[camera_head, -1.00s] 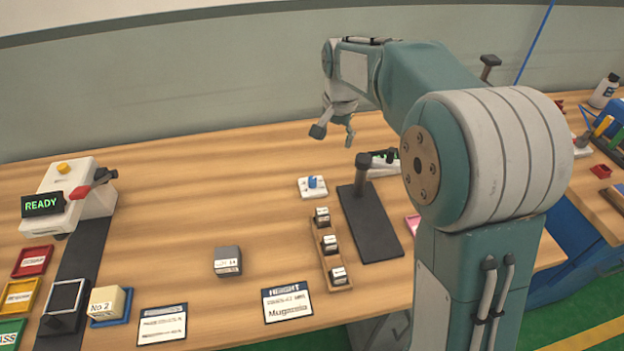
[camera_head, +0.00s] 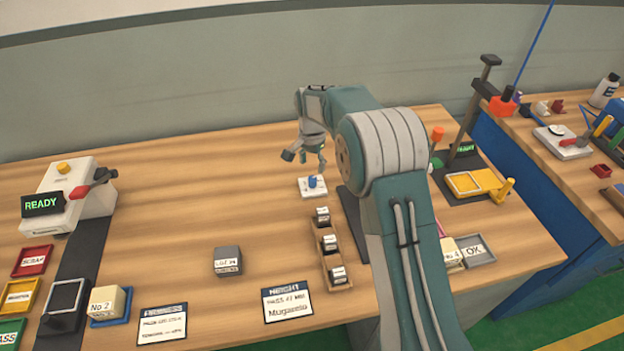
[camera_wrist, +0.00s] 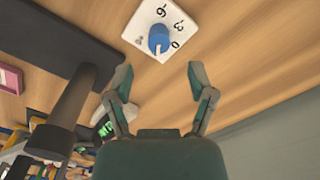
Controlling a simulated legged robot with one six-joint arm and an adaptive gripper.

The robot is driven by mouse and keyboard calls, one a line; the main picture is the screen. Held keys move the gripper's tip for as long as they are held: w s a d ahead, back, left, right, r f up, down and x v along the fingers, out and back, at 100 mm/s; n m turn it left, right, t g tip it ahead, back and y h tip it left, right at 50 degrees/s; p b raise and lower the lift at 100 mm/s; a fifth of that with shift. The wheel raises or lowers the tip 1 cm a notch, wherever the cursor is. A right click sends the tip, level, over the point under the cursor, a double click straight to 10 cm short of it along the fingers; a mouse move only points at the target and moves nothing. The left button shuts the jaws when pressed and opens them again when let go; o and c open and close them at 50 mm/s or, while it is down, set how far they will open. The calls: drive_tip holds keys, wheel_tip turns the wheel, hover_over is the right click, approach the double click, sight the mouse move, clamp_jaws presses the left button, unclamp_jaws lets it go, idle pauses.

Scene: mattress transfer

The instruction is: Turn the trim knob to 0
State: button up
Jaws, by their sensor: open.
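The trim knob (camera_head: 312,181) is a small blue knob on a white plate (camera_head: 303,192) on the wooden bench, in the middle of the head view. In the wrist view the blue knob (camera_wrist: 158,39) stands on its white plate (camera_wrist: 140,22), which bears the marks 6, 3 and 0. A pale line shows on the knob, pointing roughly away from the numbers' upper side; its exact setting is hard to read. My gripper (camera_head: 305,157) is open and empty above and just behind the plate. In the wrist view its two fingers (camera_wrist: 160,85) are spread, with the knob beyond them.
A dark stand (camera_wrist: 66,115) with a post rises close beside the plate. A wooden rack (camera_head: 327,258) of small blocks and a grey block (camera_head: 228,261) lie nearer. A white machine reading READY (camera_head: 88,195) stands at left. The bench left of the plate is clear.

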sight(312, 178)
wheel_tip(312, 178, down, 7)
drive_tip(key=shift+r, duration=0.2)
clamp_jaws()
